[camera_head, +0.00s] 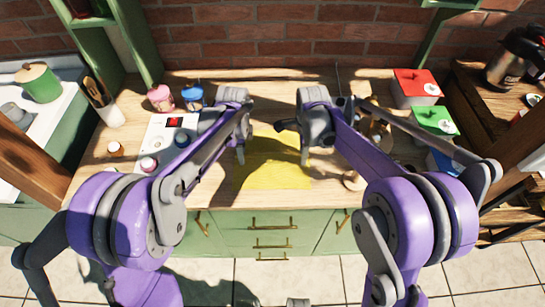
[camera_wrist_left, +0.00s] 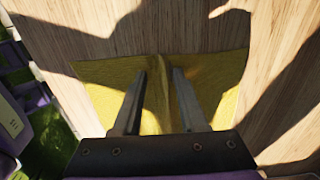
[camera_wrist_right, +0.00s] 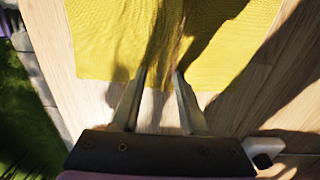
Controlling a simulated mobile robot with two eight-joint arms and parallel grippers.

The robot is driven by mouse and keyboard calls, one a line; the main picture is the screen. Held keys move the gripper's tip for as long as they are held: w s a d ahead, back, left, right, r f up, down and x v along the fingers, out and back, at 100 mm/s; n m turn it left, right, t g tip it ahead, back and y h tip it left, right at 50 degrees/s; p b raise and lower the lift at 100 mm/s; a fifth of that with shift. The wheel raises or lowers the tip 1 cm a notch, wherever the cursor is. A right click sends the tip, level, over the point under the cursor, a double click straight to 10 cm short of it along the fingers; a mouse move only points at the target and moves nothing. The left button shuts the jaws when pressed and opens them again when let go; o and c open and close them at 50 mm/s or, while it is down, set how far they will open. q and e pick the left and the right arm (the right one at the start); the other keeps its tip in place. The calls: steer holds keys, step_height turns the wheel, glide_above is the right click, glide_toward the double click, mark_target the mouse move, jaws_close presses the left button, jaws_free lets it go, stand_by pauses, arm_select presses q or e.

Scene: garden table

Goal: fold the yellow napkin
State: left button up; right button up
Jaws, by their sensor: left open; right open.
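The yellow napkin (camera_head: 272,178) lies spread on the wooden table between my two arms. My left gripper (camera_head: 240,156) is at its left side and my right gripper (camera_head: 304,157) at its right side. In the left wrist view the left fingers (camera_wrist_left: 161,72) stand apart over the napkin (camera_wrist_left: 215,82), with a raised crease of cloth between them. In the right wrist view the open right fingers (camera_wrist_right: 159,72) are at the napkin's (camera_wrist_right: 110,40) near edge, where the cloth also looks rumpled between them. My arms hide part of the napkin's surroundings in the head view.
A pink jar (camera_head: 160,98), a blue jar (camera_head: 192,97) and a white board (camera_head: 153,137) with small items stand at the left. Red (camera_head: 416,84), green (camera_head: 434,119) and blue boxes line the right. The table just in front of the napkin is bare.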

arm_select(q)
jaws_close()
arm_select(e)
jaws_close()
